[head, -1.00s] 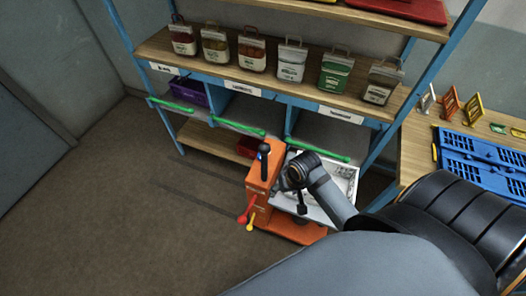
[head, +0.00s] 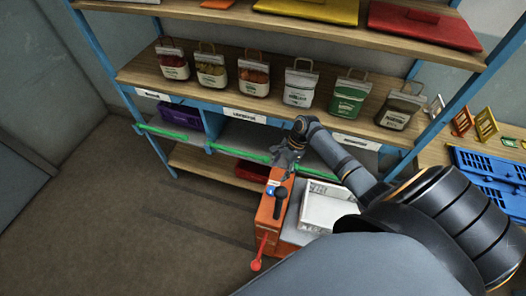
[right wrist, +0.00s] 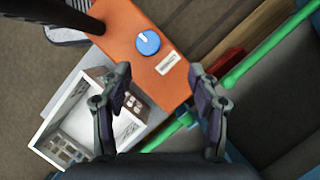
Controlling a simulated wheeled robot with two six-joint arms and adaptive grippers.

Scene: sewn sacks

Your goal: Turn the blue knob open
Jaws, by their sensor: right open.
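The blue knob (head: 270,191) sits on top of the orange machine (head: 265,240), beside a black upright handle. In the right wrist view the round blue knob (right wrist: 147,42) has a white mark and lies beyond the fingertips, near a white label. My right gripper (head: 287,157) is over the far end of the machine, beyond the knob. In the right wrist view its two fingers (right wrist: 160,76) are spread apart with nothing between them, and the knob is clear of both. My left gripper is not in view.
A black handle (head: 281,203) rises close to the knob. A white open box (head: 325,207) adjoins the machine on the right. A red lever (head: 257,264) sticks out in front. A shelf with a green rail (head: 240,153) and several sacks stands behind. Floor at left is clear.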

